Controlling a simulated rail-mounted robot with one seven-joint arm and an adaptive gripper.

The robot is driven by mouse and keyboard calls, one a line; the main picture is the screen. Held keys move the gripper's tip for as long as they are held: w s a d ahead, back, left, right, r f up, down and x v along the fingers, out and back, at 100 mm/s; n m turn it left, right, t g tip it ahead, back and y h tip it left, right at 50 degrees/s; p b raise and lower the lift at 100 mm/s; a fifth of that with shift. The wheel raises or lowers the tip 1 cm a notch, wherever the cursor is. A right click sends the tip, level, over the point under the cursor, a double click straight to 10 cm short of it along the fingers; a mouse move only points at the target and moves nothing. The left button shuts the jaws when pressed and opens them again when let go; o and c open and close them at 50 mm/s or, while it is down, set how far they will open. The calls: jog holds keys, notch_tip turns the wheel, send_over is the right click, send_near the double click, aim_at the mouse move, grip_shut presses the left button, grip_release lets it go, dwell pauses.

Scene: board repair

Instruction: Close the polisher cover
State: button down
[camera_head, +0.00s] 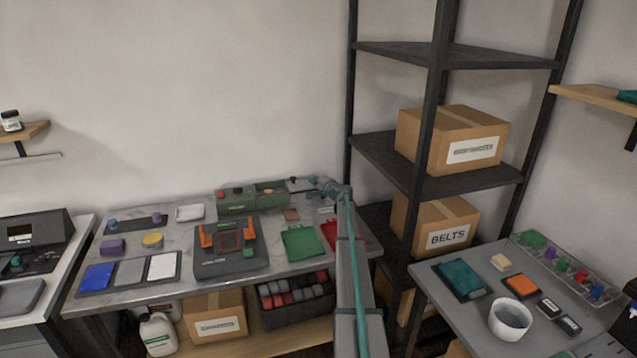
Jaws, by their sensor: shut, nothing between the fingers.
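A long green machine (252,197) with a red knob at its left end stands at the back of the marble-topped bench. It may be the polisher, but I cannot tell for sure. I cannot make out its cover or how far open it is. My arm reaches up from the bottom of the view, right of the bench's middle, and bends left at the back. My gripper (296,181) is small in view, near the right end of the green machine. It is shut and holds nothing. I cannot tell whether it touches the machine.
A dark grey fixture (231,263) with orange clamps stands in front of the green machine. Green (302,242) and red (329,235) mats lie to its right. Black shelving (437,60) with cardboard boxes rises right of my arm. A grey table (450,318) stands front right.

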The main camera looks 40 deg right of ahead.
aim_at(301, 186)
jog(key=w, duration=0.1)
jog(key=w+a+p, duration=0.1)
jog(key=w, duration=0.2)
jog(key=shift+w+a+f, duration=0.25)
jog(key=shift+w+a, duration=0.05)
jog(key=shift+w+a+f+p, duration=0.2)
jog(key=shift+w+a+p, duration=0.1)
jog(key=shift+w+a, duration=0.1)
